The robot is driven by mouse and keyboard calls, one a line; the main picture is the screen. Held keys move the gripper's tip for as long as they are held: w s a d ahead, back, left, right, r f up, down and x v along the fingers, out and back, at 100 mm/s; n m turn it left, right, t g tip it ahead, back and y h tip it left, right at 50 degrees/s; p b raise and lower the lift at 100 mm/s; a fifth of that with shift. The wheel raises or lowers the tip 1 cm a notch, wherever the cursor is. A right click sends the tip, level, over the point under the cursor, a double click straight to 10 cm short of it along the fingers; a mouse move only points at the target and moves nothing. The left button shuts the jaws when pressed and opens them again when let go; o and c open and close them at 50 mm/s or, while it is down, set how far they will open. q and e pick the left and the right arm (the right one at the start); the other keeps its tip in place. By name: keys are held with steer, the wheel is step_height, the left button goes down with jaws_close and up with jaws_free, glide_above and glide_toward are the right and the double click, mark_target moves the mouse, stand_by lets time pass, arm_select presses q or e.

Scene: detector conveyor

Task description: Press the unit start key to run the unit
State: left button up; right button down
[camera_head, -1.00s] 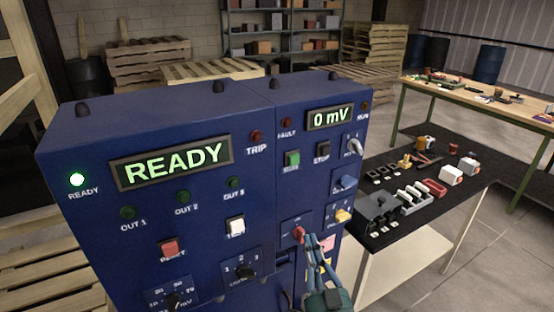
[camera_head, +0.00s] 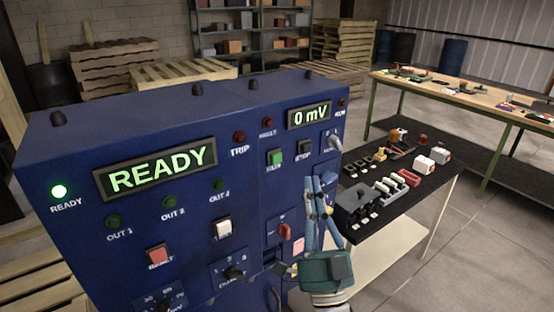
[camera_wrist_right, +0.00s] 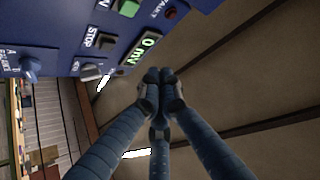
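The blue unit's right panel carries a green key (camera_head: 275,157) labelled RUN, beside a dark key (camera_head: 304,147) labelled STOP. In the right wrist view the green key (camera_wrist_right: 128,8) is partly cut off at the top edge, and the STOP key (camera_wrist_right: 107,43) lies below it. The display (camera_head: 156,168) reads READY and a green lamp (camera_head: 60,191) is lit. The small display (camera_head: 308,115) reads 0 mV. My right gripper (camera_head: 322,182) has its fingers together, empty, pointing up to the right of and lower than the green key, apart from it. My left gripper is not in view.
A red rotary handle (camera_head: 284,231) and a grey switch (camera_head: 335,142) stick out of the right panel near my gripper. A black-topped table (camera_head: 424,190) with small parts stands to the right. A wooden workbench (camera_head: 420,85), pallets (camera_head: 183,72) and shelves lie behind.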

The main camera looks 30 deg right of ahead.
mark_target(276, 158)
steer(key=w+b, duration=0.1)
steer(key=w, duration=0.7)
steer(key=shift+w+a, duration=0.4)
steer(key=shift+w, duration=0.15)
stand_by(1.1)
steer(key=shift+w, duration=0.3)
steer(key=shift+w, duration=0.45)
stand_by(0.6)
steer(key=shift+s, duration=0.95)
